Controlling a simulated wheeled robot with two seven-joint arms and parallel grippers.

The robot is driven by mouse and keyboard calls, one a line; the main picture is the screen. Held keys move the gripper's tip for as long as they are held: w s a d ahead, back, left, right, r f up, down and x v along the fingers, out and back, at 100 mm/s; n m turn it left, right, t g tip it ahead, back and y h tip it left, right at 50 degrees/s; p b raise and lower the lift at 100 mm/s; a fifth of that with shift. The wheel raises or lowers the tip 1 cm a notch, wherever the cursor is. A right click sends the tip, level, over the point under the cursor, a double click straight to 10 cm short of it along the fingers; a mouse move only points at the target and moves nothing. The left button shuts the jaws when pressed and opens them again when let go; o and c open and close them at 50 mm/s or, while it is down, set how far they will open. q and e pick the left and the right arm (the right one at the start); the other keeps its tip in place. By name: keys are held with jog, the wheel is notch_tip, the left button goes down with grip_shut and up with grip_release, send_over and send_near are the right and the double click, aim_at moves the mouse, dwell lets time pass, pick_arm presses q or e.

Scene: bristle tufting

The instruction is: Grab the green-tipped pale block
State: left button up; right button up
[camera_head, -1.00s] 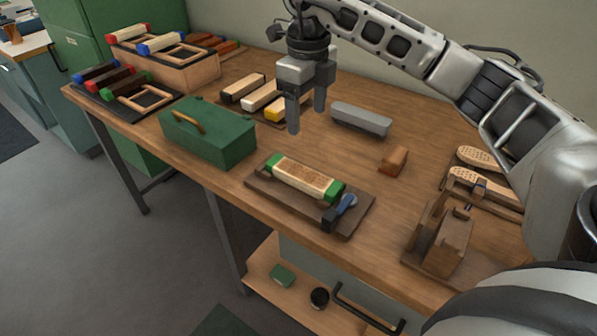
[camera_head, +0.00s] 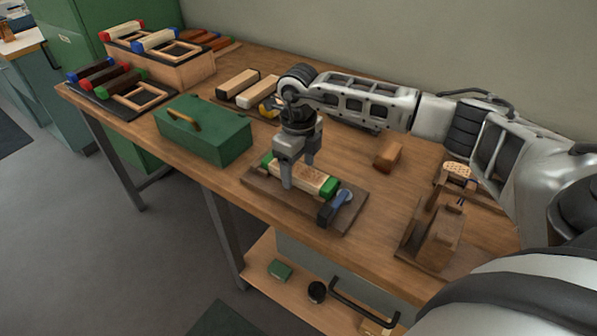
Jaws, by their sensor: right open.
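The green-tipped pale block (camera_head: 311,182) lies on a dark wooden board (camera_head: 262,193) near the front edge of the workbench. Its right green end (camera_head: 329,187) shows clearly; its left green end is partly behind a finger. My right gripper (camera_head: 298,178) is open and points down at the block, with its fingers around the block's left-middle part. I cannot tell whether the fingers touch it. A clamp with a blue handle (camera_head: 334,207) sits at the board's right end. My left gripper is not in view.
A green toolbox (camera_head: 205,137) stands left of the board. A small brown block (camera_head: 388,155) and a wooden stand (camera_head: 436,236) are to the right. Racks with coloured-tip blocks (camera_head: 160,62) are at the far left. More pale blocks (camera_head: 237,84) lie behind.

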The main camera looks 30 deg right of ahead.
jog(key=shift+f, duration=0.2)
jog(key=c, duration=1.2)
jog(key=shift+o, duration=0.2)
jog(key=shift+r, duration=0.2)
